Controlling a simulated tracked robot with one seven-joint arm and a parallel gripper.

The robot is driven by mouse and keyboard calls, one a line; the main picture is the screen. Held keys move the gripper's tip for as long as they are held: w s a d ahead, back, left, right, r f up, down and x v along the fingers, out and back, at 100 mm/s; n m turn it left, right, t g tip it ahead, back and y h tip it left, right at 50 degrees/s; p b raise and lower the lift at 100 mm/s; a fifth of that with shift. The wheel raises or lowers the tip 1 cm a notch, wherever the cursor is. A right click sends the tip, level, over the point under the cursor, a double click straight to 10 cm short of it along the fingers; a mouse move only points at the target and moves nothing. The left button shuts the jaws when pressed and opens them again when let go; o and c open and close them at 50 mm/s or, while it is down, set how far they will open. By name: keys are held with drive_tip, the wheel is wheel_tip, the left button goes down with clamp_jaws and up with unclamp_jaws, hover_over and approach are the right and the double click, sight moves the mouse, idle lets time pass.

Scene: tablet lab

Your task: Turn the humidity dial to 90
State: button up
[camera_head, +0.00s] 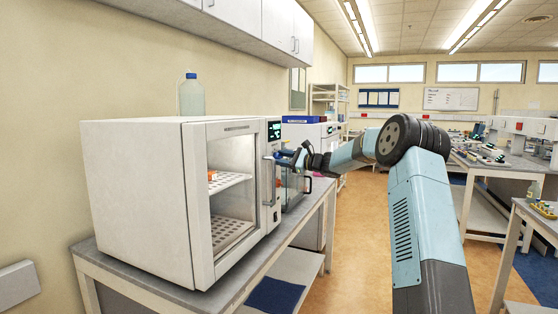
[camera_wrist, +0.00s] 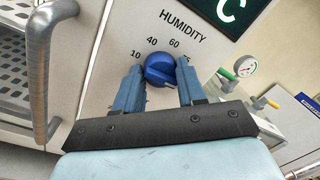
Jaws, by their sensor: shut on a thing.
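The humidity dial is a round blue knob (camera_wrist: 160,72) on a white panel (camera_wrist: 112,62), under the printed word HUMIDITY. The numbers 10, 40 and 60 show around it; a further mark at the right is partly hidden by a finger. I cannot make out the dial's setting. My gripper (camera_wrist: 160,68) has one blue finger on each side of the knob and is shut on it. In the head view my gripper (camera_head: 291,157) reaches the front panel of the white cabinet (camera_head: 140,190), and the dial cannot be made out there.
A metal door handle (camera_wrist: 38,75) stands close left of my gripper in the wrist view. A lit display (camera_wrist: 230,12) is above right of the dial. The cabinet stands on a grey bench (camera_head: 262,256); open floor (camera_head: 350,225) lies right of it.

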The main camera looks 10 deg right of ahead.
drive_tip(key=shift+d+f+m, duration=0.25)
drive_tip(key=shift+m, duration=0.45)
drive_tip(key=o, duration=1)
drive_tip(key=shift+a+r, duration=0.15)
drive_tip(key=shift+o, duration=0.2)
drive_tip(key=v, duration=1.3)
drive_tip(key=shift+s+d, duration=0.25)
drive_tip(key=shift+d, duration=0.05)
